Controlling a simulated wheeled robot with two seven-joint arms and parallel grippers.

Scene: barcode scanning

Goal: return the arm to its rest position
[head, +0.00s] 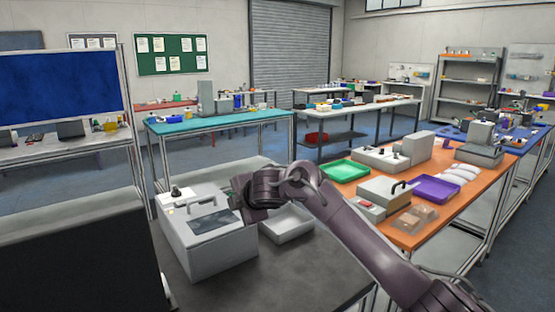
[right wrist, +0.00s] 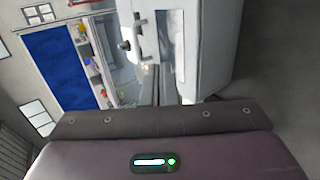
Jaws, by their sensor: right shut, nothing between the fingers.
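My right arm comes in from the lower right in the head view and bends over the dark table. My right gripper (head: 237,184) is at its end, just to the right of the top of a grey-white machine (head: 184,250). The gripper is shut and empty, with its fingers partly hidden by the wrist. In the right wrist view the machine (right wrist: 208,45) appears turned on its side, close ahead of the fingers. I cannot tell whether they touch it. My left gripper is not in view.
A white tray (head: 290,226) sits on the dark table (head: 270,285), partly behind my right arm. The orange table (head: 462,207) to the right holds a green tray (head: 345,171), a purple tray (head: 437,188) and machines. A dark panel (head: 75,265) stands at the lower left.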

